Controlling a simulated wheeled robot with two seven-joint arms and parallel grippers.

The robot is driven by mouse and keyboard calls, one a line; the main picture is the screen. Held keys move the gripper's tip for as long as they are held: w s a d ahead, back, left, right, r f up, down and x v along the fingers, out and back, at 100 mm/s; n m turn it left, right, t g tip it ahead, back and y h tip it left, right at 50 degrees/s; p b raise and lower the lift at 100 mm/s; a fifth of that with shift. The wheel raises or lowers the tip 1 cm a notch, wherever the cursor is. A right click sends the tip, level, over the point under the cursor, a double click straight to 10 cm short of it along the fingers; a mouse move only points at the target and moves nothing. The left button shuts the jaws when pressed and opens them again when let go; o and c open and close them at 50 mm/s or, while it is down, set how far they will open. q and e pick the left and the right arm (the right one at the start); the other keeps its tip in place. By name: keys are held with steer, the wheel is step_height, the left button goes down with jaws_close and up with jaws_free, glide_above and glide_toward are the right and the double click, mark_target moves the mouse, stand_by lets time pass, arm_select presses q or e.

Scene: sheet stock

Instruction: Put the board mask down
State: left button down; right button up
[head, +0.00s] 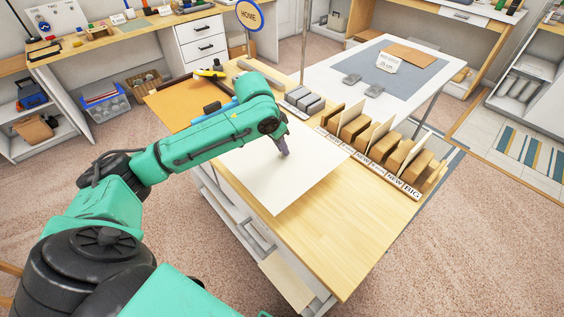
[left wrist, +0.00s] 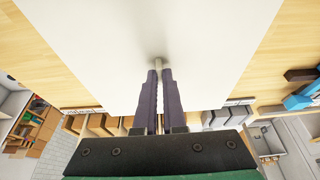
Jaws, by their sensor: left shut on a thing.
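The board mask (head: 275,183) is a large, flat, off-white panel over the wooden worktop (head: 345,240). In the left wrist view it fills the middle (left wrist: 215,50), with wood showing on both sides. A short pale knob (left wrist: 158,62) stands near its middle. My left gripper (head: 283,152) points down at the panel; its dark purple fingers (left wrist: 158,78) are closed together on the knob. I cannot tell whether the panel touches the worktop or hangs just above it. My arm hides part of its far left side. My right gripper is not in view.
A rack of upright sheets and brown blocks (head: 385,150) runs along the worktop's right edge. Grey blocks (head: 304,100) and an orange-brown board (head: 180,108) lie at its far end. The worktop's near end is bare. A white table (head: 330,75) stands behind.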

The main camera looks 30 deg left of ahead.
mark_target(280, 158)
arm_select(q)
step_height(280, 158, down, 6)
steer(key=shift+f, duration=0.1)
steer(key=shift+d, duration=0.1)
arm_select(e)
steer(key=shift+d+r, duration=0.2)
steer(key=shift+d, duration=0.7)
arm_select(q)
steer(key=shift+f, duration=0.1)
steer(key=c, duration=1)
jaws_free()
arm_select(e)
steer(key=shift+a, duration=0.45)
arm_select(q)
steer(key=shift+w, duration=0.1)
steer(key=v, duration=1.2)
steer(key=shift+r, duration=0.2)
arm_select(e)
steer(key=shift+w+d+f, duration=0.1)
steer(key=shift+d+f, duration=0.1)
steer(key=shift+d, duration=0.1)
